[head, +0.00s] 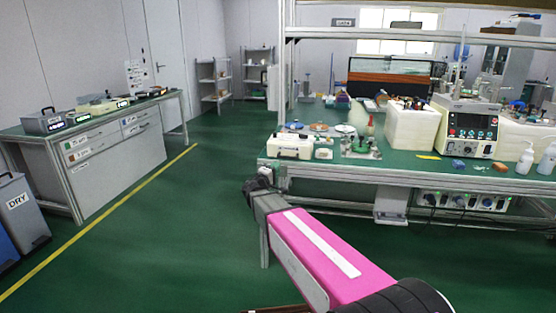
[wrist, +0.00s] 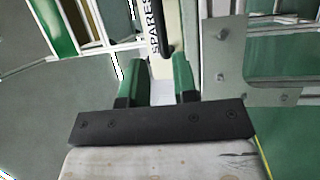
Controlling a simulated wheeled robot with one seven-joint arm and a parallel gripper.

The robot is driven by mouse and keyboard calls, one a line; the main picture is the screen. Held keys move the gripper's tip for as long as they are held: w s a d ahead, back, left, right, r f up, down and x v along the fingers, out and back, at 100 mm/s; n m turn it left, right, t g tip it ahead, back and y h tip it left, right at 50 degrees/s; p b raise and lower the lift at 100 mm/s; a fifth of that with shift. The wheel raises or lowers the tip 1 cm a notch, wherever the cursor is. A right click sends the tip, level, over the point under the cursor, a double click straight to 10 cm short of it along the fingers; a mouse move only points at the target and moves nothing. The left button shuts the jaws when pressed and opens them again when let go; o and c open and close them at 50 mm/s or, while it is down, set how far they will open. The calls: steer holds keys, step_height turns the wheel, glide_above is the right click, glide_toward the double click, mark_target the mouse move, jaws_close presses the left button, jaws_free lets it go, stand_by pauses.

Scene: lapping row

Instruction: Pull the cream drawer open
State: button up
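The cream drawer (head: 290,147) appears as a small cream unit at the left front corner of the green-topped bench. In the head view, my gripper (head: 264,174) is just in front of the bench corner, below the drawer unit.
Dishes (head: 318,127), a white block (head: 410,126) and an instrument (head: 468,130) stand on the bench. The green floor (head: 180,220) to the left is clear.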

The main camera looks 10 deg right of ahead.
mark_target(288, 157)
steer(key=x, duration=1)
steer(key=shift+w+d, duration=0.2)
jaws_close()
